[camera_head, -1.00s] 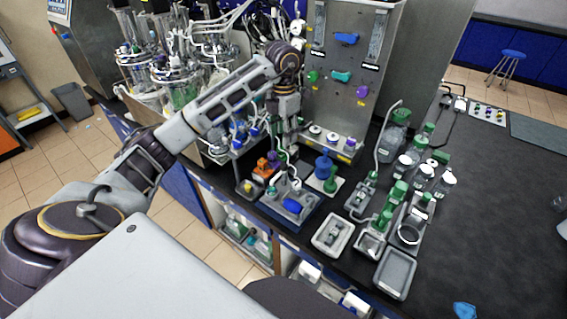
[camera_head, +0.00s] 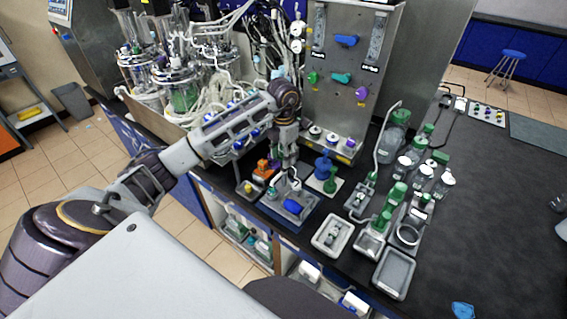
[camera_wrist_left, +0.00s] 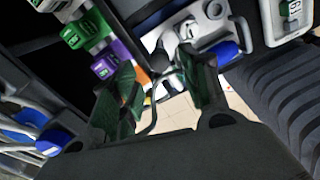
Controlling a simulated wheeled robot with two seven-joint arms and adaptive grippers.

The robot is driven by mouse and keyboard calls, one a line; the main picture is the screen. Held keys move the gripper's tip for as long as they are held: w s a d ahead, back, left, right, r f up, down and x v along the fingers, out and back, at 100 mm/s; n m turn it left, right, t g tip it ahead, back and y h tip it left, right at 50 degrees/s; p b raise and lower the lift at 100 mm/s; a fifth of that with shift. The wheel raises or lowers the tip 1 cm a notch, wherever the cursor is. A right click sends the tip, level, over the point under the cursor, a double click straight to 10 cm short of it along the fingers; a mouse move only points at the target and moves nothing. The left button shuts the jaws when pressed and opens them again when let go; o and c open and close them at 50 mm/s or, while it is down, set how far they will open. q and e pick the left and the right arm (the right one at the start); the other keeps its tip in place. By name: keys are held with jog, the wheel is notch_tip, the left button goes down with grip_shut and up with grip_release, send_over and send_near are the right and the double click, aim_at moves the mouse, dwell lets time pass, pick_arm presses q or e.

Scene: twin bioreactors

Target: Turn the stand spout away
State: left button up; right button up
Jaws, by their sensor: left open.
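My left gripper (camera_head: 287,162) points down over the grey-blue tray (camera_head: 272,211) near the bench's front edge. In the left wrist view the gripper (camera_wrist_left: 162,72) is open, its green-padded fingers apart. A thin, curved pale tube, which looks like the stand spout (camera_wrist_left: 154,108), shows in the gap between the fingers. I cannot tell whether it touches either one. In the head view the spout's upper part is partly hidden by the gripper. A blue part (camera_head: 293,206) lies in the tray, and it also shows in the left wrist view (camera_wrist_left: 226,49). My right gripper is not in view.
An orange block (camera_head: 264,168) stands left of the tray, and a blue bottle (camera_head: 323,166) stands to its right. A metal panel (camera_head: 340,100) rises behind. Bioreactor vessels (camera_head: 178,88) stand at the back left. The dark bench (camera_head: 480,220) is largely clear at the right.

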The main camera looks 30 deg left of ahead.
aim_at(278, 175)
pick_arm(q)
jog(key=shift+f+p, duration=0.3)
jog(key=shift+f, duration=1.8)
jog(key=shift+c, duration=0.4)
grip_shut()
